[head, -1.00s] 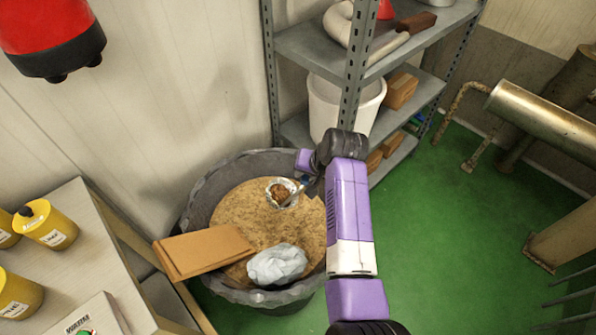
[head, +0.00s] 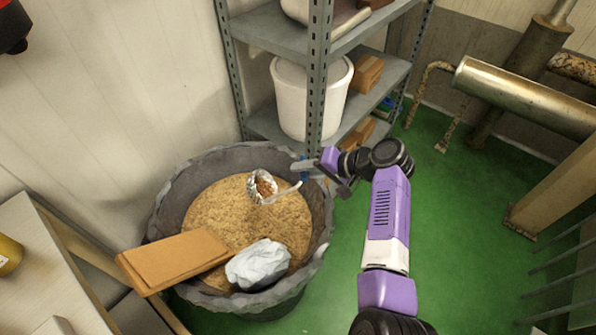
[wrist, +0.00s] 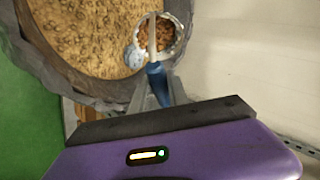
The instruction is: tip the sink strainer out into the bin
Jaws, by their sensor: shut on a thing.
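The sink strainer (head: 262,187) is a shiny silver cup with brown bits in it, on a pale stem with a blue handle. My gripper (head: 312,170) is shut on the blue handle, which shows between the fingers in the wrist view (wrist: 157,86). The strainer hangs over the bin (head: 168,190), a wide dark tub with a ragged rim, nearly full of brown granular stuff. The strainer looks tilted in the head view. Its brown contents also show in the wrist view (wrist: 158,38). I cannot tell how high it is above the filling.
A cardboard piece (head: 175,262) lies across the bin's front left rim. A crumpled pale bag (head: 258,264) lies on the filling. A metal shelf (head: 318,95) with a white bucket (head: 308,98) stands behind. A table (head: 45,260) is at left.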

